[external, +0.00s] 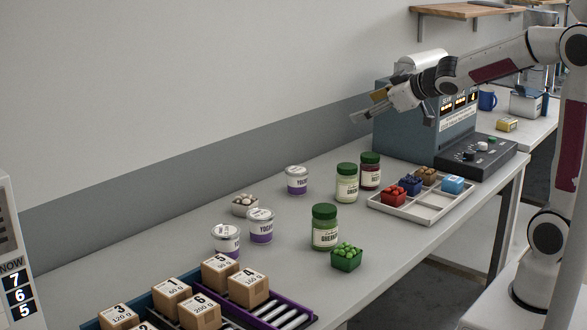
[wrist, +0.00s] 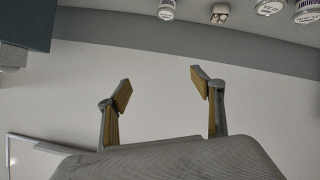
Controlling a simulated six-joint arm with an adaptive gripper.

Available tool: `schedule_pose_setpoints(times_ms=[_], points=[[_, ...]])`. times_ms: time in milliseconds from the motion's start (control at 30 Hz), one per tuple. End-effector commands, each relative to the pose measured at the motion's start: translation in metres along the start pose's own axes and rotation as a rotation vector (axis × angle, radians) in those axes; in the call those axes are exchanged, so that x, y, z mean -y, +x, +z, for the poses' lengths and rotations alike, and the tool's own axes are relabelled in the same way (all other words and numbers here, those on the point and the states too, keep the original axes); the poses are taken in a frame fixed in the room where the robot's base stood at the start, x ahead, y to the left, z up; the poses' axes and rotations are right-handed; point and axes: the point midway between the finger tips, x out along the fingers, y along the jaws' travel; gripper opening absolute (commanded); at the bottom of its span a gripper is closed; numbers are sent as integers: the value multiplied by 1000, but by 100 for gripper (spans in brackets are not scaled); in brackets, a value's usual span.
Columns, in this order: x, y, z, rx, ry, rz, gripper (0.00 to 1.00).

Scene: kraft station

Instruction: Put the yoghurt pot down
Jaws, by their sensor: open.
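Three white-and-purple yoghurt pots stand on the bench: one farther back (external: 297,181), one in the middle (external: 261,226) and one nearer (external: 226,240). My gripper (external: 366,107) is open and empty, raised well above the bench in front of the blue-grey machine. In the wrist view my two fingers (wrist: 161,84) are spread with only wall between them. Pots show at that view's top edge, one near the middle (wrist: 166,9) and two at the right (wrist: 270,6), partly cut off. None touches my gripper.
A small punnet of white items (external: 244,206) sits among the pots. Green-lidded jars (external: 325,228), a green punnet (external: 347,259) and a divided tray (external: 405,208) stand to the right. Numbered boxes (external: 249,285) fill the front. The blue-grey scale machine (external: 400,135) is close behind my gripper.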

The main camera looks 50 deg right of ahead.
Motion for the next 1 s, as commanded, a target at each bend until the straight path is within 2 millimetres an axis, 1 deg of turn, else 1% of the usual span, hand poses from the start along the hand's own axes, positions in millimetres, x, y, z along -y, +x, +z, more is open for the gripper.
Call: schedule_pose_setpoints(times_ms=[33,233,367,467,667,900,1000], points=[[-2,-13,5,18,15,14,67],[-5,-58,38,122,80,53,67],[0,-88,63,193,121,60,67],[8,-110,83,247,153,54,67],[30,-156,125,358,214,16,67],[69,-209,175,485,274,-74,67],[85,-228,191,526,290,-116,67]])
